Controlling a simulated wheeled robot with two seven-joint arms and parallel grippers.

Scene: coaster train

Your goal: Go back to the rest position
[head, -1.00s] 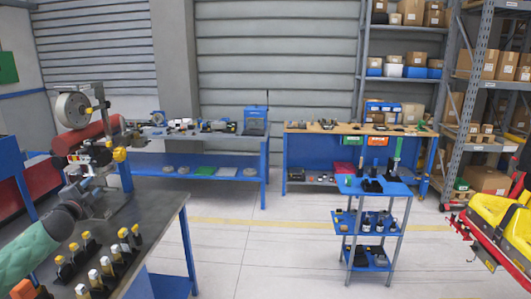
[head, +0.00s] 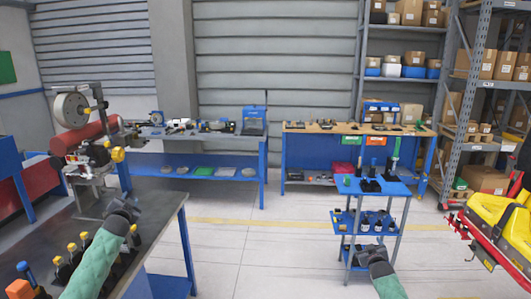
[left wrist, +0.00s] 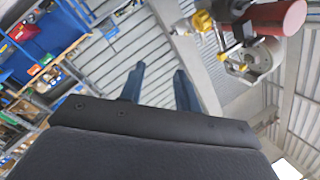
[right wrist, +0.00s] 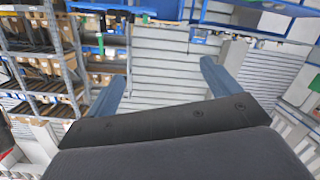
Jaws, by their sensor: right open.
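My left gripper (head: 128,205) is in the head view above the dark bench top, right of the black-and-yellow parts. In the left wrist view its two blue fingers (left wrist: 158,85) stand apart with nothing between them. My right gripper (head: 371,250) is low in the head view, in front of the small blue cart. In the right wrist view its fingers (right wrist: 161,85) are wide apart and empty.
The dark bench (head: 160,240) at left carries a fixture with a white reel (head: 72,110) and several black-and-yellow parts (head: 72,258). A blue cart (head: 398,188) stands at right. A yellow-and-red machine (head: 500,225) is at the right edge. Open floor (head: 260,255) lies between.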

